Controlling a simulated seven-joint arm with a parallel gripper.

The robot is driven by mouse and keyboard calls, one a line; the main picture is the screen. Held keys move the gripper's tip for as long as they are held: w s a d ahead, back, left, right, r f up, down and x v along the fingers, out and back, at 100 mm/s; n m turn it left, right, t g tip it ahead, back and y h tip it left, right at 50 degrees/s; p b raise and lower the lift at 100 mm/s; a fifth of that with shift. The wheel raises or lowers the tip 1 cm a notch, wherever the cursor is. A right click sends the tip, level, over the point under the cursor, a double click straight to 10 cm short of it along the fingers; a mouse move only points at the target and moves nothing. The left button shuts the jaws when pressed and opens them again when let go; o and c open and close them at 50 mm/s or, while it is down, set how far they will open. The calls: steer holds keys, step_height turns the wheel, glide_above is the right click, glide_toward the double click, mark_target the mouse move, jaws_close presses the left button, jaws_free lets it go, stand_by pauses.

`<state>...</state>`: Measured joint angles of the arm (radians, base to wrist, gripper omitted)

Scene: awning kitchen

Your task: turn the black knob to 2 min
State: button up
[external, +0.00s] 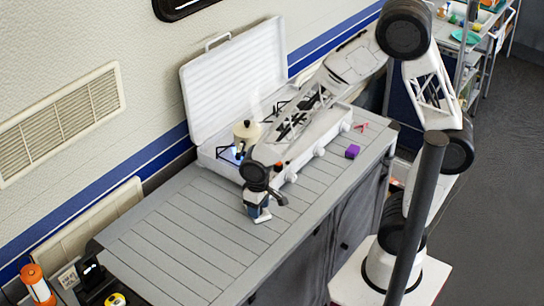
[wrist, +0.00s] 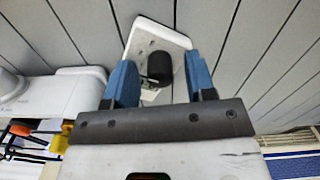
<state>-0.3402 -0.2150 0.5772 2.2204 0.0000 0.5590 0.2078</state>
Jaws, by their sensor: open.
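The black knob (wrist: 159,66) stands on a small white device (wrist: 152,33) on the grey slatted counter. In the wrist view, my gripper (wrist: 160,80) is open, with one blue finger on each side of the knob. Gaps show between the knob and both fingers, but I cannot tell how far down the fingers reach. In the external view, my gripper (external: 258,210) points down at the counter in front of the stove and mostly hides the device and knob. No dial marks are readable, so the knob's setting cannot be told.
An orange bottle (external: 37,284) stands at the far left. The counter's left part is clear.

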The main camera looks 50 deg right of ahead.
steer(key=shift+r, duration=0.1)
steer(key=shift+r, duration=3.85)
steer(key=shift+d+r, duration=0.15)
steer(key=shift+r, duration=0.1)
steer(key=s+d+r+m+t, duration=0.1)
steer(key=s+d+r+t, duration=0.1)
steer(key=s+d+r, duration=1.2)
step_height(320, 180, up, 4)
steer(key=shift+s+d+r+m+t, duration=0.2)
steer(key=shift+d+m+t, duration=0.15)
steer(key=shift+d, duration=0.45)
